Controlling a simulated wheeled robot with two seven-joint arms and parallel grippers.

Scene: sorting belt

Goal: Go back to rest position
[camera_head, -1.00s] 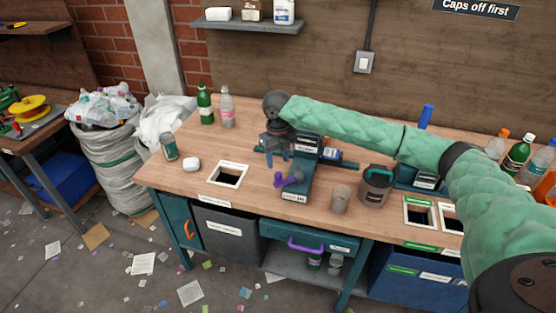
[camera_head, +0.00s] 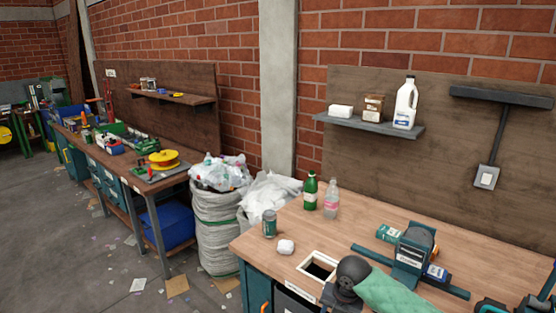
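My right arm, in a green padded sleeve, comes in from the bottom right of the head view. Its dark wrist and the top of my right gripper (camera_head: 340,298) are at the bottom edge, in front of the square opening (camera_head: 318,268) in the wooden bench. The fingertips are cut off by the frame, so whether it is open or shut does not show. My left gripper is out of view.
On the bench (camera_head: 375,230) stand a green bottle (camera_head: 310,192), a clear pink-labelled bottle (camera_head: 331,200), a can (camera_head: 269,224), a crumpled white lump (camera_head: 286,247) and a teal clamp-like device (camera_head: 412,250). Filled sacks (camera_head: 215,235) stand left of the bench.

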